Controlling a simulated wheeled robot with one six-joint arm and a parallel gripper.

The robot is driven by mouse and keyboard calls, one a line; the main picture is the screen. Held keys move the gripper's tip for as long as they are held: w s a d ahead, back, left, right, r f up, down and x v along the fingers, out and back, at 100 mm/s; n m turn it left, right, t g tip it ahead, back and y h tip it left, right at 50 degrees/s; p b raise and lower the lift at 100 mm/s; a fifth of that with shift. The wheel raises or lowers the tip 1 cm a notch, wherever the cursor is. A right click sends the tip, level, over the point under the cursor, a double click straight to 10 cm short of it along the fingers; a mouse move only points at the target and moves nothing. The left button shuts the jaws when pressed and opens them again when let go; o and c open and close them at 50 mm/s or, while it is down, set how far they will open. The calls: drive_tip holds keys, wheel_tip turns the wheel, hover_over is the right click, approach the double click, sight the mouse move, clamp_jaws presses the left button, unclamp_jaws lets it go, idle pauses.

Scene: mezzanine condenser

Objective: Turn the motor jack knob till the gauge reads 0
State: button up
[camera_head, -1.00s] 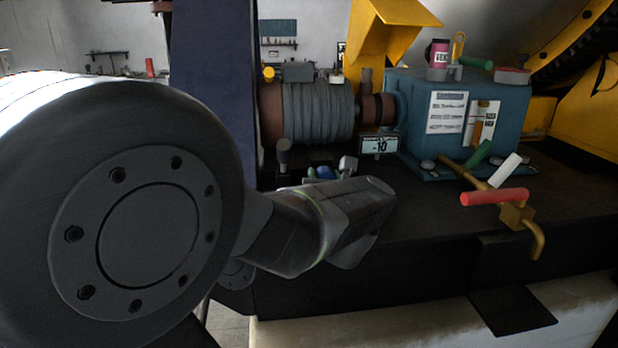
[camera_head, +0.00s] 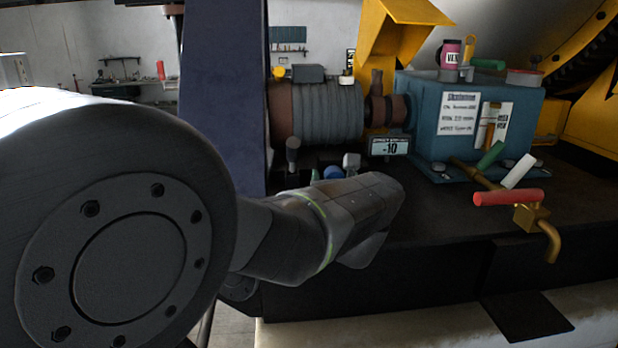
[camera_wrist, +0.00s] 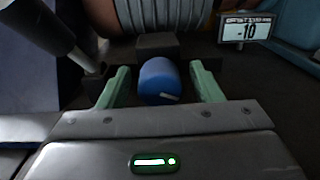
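The gauge (camera_head: 389,146) is a small display reading -10, below the motor's shaft coupling; it also shows in the wrist view (camera_wrist: 247,29). The motor jack knob (camera_wrist: 159,80) is blue with a pale mark on its lower front, in front of a dark block. In the head view only a little of the knob (camera_head: 333,173) shows above my arm. My gripper (camera_wrist: 159,84) is open, with one green finger on each side of the knob. Gaps show between the fingers and the knob. My arm hides most of the gripper in the head view.
The ribbed grey motor (camera_head: 318,110) stands behind the knob. A dark cylinder-topped post (camera_head: 292,150) stands to its left, close to my gripper. A blue pump housing (camera_head: 475,115) and a red-handled brass valve (camera_head: 508,198) are to the right. The dark bench front between is clear.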

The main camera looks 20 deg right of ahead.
drive_tip(key=shift+s, duration=0.1)
drive_tip(key=b+v, duration=0.1)
drive_tip(key=v, duration=1.2)
drive_tip(key=shift+s+a, duration=0.15)
drive_tip(key=shift+s, duration=0.15)
drive_tip(key=shift+w+a, duration=0.1)
